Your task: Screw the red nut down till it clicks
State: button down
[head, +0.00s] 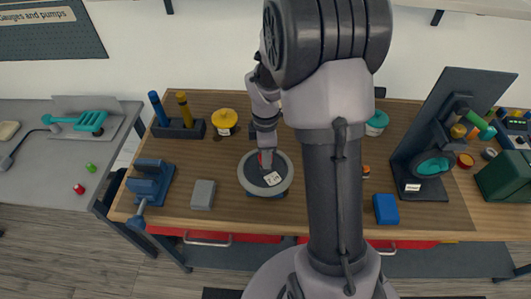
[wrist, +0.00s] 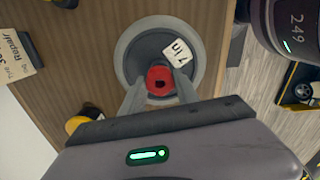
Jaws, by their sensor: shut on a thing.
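The red nut (wrist: 159,80) sits at the middle of a round dark fixture with a grey rim (wrist: 127,47) in the wrist view. My gripper (wrist: 160,90) is shut on the red nut, with one finger on each side of it. A white label reading "7 in" (wrist: 177,52) lies on the fixture beside the nut. In the head view the fixture (head: 284,187) stands on the wooden bench, and my gripper (head: 266,160) comes down on it from above.
A blue vise (head: 150,183) and a grey block (head: 203,194) stand left of the fixture. A yellow-topped container (head: 224,120) is behind it. A blue block (head: 386,208) and a dark upright stand (head: 440,130) are to the right. Bare bench lies around the fixture.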

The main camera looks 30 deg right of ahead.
jog(key=shift+f, duration=0.25)
jog(key=c, duration=0.8)
grip_release()
jog(key=shift+c, duration=0.2)
notch_tip(320, 180, up, 17)
jog(key=p, duration=0.5)
jog(key=shift+r, duration=0.2)
